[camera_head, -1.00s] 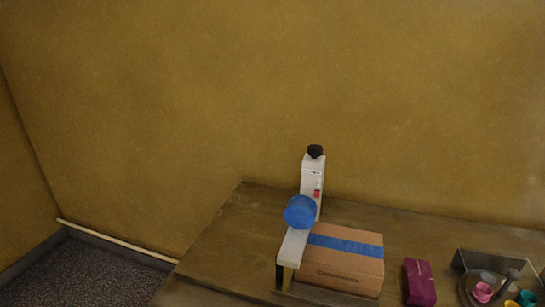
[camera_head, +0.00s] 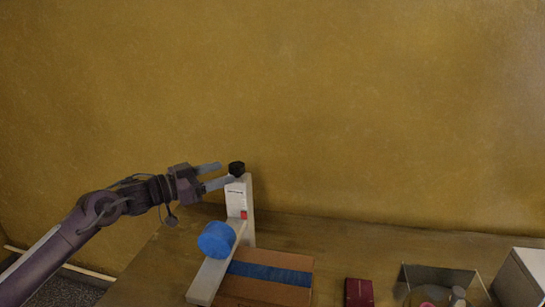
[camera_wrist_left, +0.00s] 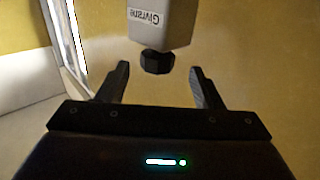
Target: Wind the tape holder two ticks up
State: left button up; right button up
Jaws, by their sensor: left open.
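The tape holder (camera_head: 248,210) is an upright white post on the table, with a black knob (camera_head: 237,168) on top and a small red mark (camera_head: 243,215) on its front. A blue tape roll (camera_head: 217,239) sits at its lower front. My left gripper (camera_head: 227,174) is open at the knob's left, with its fingers pointing toward it. In the left wrist view, the knob (camera_wrist_left: 157,62) shows between the two open fingertips (camera_wrist_left: 158,75), apart from both, below the holder's white lettered end (camera_wrist_left: 162,22). My right gripper is out of view.
A cardboard box (camera_head: 268,278) with a blue tape strip lies beside the holder. A dark red packet (camera_head: 359,292), a metal-backed tray with small items and a white box (camera_head: 522,276) stand to the right. The wall is close behind the table.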

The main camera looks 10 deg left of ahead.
aim_at(243, 163)
pick_arm(q)
jog(key=shift+w+d+r+p, duration=0.2)
jog(key=shift+w+d, duration=0.2)
jog(key=shift+d, duration=0.2)
jog(key=shift+w+d+r+p, duration=0.15)
jog(key=shift+w+d, duration=0.25)
jog(key=shift+d, duration=0.2)
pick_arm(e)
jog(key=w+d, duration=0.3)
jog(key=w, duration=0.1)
pick_arm(q)
jog(key=shift+a+r+h+p, duration=0.3)
jog(key=shift+r+p, duration=0.1)
jog(key=shift+p, duration=0.2)
jog(key=p+x, duration=0.1)
jog(key=x, duration=0.1)
jog(key=shift+w+d, duration=0.15)
jog(key=shift+d, duration=0.1)
jog(key=shift+w+d+f, duration=0.3)
jog(key=shift+w+d, duration=0.55)
jog(key=shift+d, duration=0.2)
jog(key=shift+s+a, duration=0.1)
jog(key=shift+a, duration=0.1)
jog(key=c, duration=1)
jog(key=shift+o, duration=0.2)
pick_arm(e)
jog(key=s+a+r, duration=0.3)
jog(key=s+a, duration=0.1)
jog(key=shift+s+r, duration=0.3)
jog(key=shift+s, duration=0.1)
